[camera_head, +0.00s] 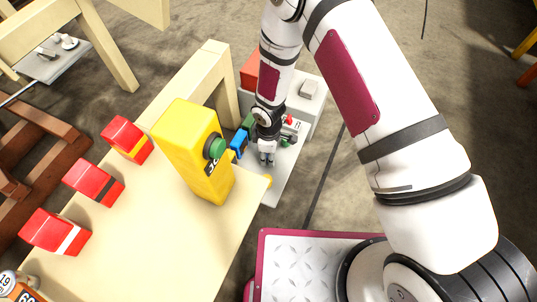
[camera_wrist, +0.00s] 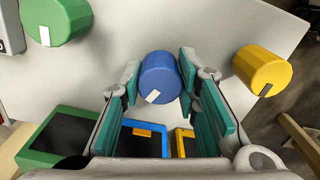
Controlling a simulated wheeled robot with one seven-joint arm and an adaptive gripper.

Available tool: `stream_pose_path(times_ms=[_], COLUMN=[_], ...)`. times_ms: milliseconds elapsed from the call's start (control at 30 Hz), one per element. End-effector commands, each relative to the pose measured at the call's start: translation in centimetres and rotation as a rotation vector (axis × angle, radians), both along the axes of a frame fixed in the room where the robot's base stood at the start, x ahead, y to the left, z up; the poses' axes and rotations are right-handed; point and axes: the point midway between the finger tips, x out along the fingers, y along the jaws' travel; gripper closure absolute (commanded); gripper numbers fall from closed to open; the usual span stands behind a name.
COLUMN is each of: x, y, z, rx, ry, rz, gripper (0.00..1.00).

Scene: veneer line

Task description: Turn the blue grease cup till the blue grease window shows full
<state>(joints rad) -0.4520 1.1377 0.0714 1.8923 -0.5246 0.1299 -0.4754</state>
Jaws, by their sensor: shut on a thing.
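The blue grease cup (camera_wrist: 158,72) sits between the teal-padded fingers of my gripper (camera_wrist: 159,76) in the wrist view, and the gripper is shut on it. A white mark on the cup points down and slightly left. The blue grease window (camera_wrist: 140,144) lies below it, partly behind my gripper. Its visible pane is dark with a short orange bar near the top; its lower part is hidden. In the head view my gripper (camera_head: 266,156) points down beside the blue window (camera_head: 238,143); the cup is hidden there.
A green cup (camera_wrist: 58,18) and green window (camera_wrist: 58,137) are left in the wrist view; a yellow cup (camera_wrist: 263,70) is right, a yellow window (camera_wrist: 188,143) below. A tall yellow box (camera_head: 190,150) and several red blocks stand on the wooden table (camera_head: 150,240).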

Motion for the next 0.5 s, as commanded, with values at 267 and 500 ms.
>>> stream_pose_path(times_ms=[267, 500], x=[0.01, 0.01], y=[0.02, 0.02], z=[-0.01, 0.00], rx=[0.001, 0.001], ry=[0.000, 0.000], rz=[-0.091, -0.106], gripper=[0.99, 0.99])
